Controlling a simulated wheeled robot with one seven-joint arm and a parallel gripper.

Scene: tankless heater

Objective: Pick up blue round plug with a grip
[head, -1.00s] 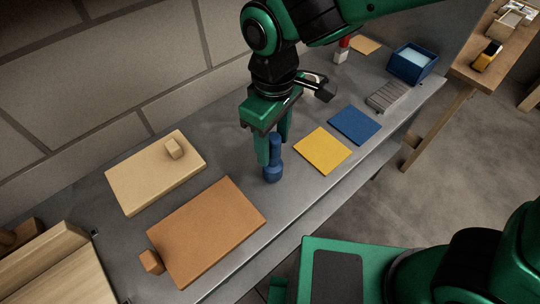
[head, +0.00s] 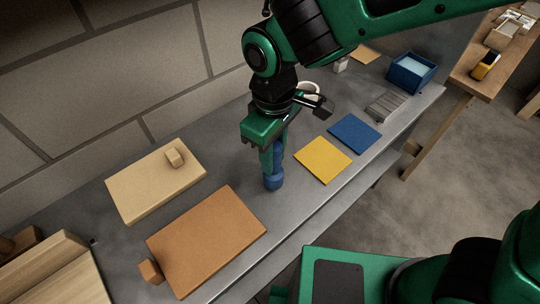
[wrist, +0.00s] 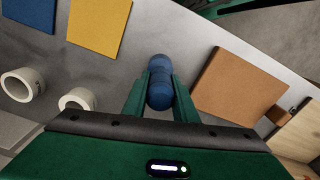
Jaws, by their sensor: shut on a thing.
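The blue round plug (head: 273,180) stands upright on the grey bench, between the yellow mat and the orange-brown board. Its wider base shows below my fingers. My gripper (head: 273,158) is above it, pointing down, with its green fingers around the plug's upper part. In the wrist view, the plug (wrist: 160,93) sits between the two fingertips of my gripper (wrist: 160,98), with a finger against each side. My gripper is shut on the plug. Part of the plug's upper end is hidden by the fingers in the head view.
A yellow mat (head: 322,160) and a blue mat (head: 354,134) lie right of the plug. An orange-brown board (head: 207,240) and a pale board (head: 150,185) lie left. A blue bin (head: 411,71) stands at the far right. White rings (wrist: 22,85) show in the wrist view.

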